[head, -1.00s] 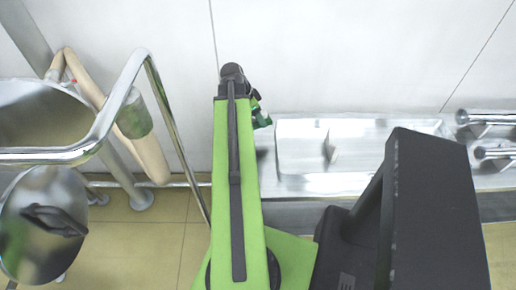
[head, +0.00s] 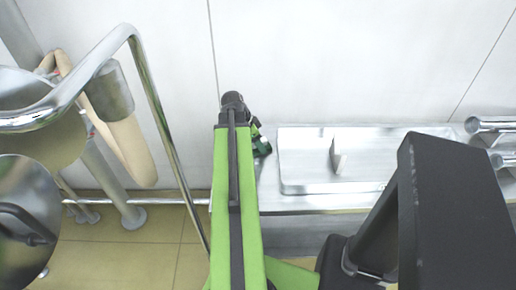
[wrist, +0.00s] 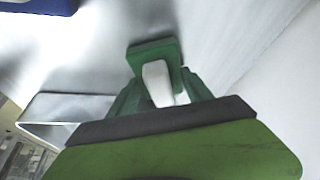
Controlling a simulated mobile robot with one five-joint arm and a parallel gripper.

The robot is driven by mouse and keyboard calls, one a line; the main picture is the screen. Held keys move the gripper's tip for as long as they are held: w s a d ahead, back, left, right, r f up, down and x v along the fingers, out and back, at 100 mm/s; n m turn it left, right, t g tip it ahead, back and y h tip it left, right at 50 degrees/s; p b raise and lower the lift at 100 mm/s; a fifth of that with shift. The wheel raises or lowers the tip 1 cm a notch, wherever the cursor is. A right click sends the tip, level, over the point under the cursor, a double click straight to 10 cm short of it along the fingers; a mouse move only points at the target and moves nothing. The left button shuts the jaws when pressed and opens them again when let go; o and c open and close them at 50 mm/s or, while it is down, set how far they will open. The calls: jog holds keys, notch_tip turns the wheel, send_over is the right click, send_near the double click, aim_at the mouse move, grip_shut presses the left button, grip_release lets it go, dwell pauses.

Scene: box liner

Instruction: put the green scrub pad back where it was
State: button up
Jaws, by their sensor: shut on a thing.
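The green scrub pad (wrist: 145,54) shows in the wrist view as a dark green block just beyond my fingertips. A white piece (wrist: 158,84) lies in front of it, between the green fingers of my gripper (wrist: 162,92). My gripper is shut on the pad. In the head view my gripper (head: 261,146) is small and partly hidden behind my green arm, just left of a steel tray (head: 305,160). The pad cannot be told apart from the gripper there.
The tray lies on a steel ledge along the white wall, with a small upright piece (head: 337,157) on it. A chrome rail (head: 155,95) and a round mirror-like disc (head: 25,215) stand left. Steel cylinders (head: 490,125) are at right. The wrist view shows a blue thing (wrist: 40,5).

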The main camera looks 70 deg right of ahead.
jog(key=shift+f, duration=0.1)
jog(key=o, duration=1.5)
jog(key=p+v, duration=1.1)
jog(key=v, duration=0.1)
jog(key=shift+r, duration=0.25)
